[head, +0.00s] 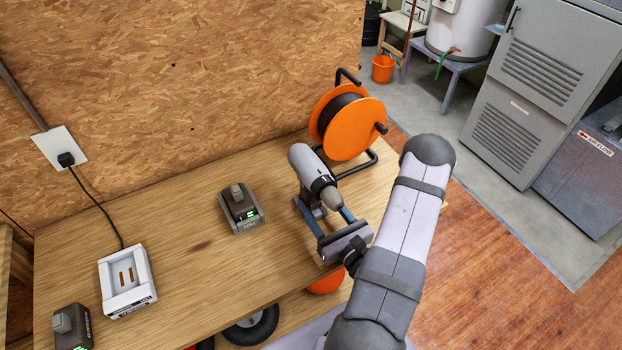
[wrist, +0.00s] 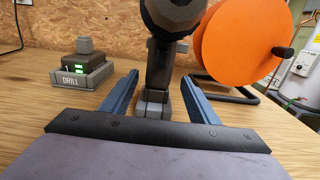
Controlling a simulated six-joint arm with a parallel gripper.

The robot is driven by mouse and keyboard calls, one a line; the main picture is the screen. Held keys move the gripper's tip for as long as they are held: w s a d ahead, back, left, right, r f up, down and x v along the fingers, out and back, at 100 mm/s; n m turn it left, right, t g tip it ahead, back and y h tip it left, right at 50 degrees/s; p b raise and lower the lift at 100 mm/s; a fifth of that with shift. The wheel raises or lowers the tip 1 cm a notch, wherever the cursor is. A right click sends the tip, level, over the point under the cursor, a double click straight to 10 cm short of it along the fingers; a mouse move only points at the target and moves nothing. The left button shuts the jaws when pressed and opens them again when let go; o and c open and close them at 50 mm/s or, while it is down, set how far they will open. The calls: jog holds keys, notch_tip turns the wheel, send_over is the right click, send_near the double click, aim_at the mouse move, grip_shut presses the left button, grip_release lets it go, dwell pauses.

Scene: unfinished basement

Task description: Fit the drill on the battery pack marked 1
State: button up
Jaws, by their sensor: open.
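The grey and black drill (head: 313,172) stands upright on the wooden bench, its nose toward my arm. In the wrist view its dark handle (wrist: 160,68) runs down to a grey foot. My gripper (head: 322,209) is open, and its blue fingers (wrist: 160,82) lie on either side of the handle, with gaps visible. One battery pack (head: 241,210), dark with a grey base and green lights, stands left of the drill; in the wrist view this pack (wrist: 82,70) reads "DRILL". Another battery pack (head: 73,328) is at the bench's front left.
An orange cable reel (head: 352,126) stands close behind the drill, to the right. A white charger (head: 126,282) with a cord to a wall socket (head: 59,148) lies on the left. The bench between charger and near pack is clear. The chipboard wall closes the back.

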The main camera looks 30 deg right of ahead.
aim_at(315, 201)
jog(key=shift+w+a+p, duration=0.15)
jog(key=shift+w+p, duration=0.5)
jog(key=shift+w, duration=1.4)
grip_shut()
jog(key=shift+r, duration=0.1)
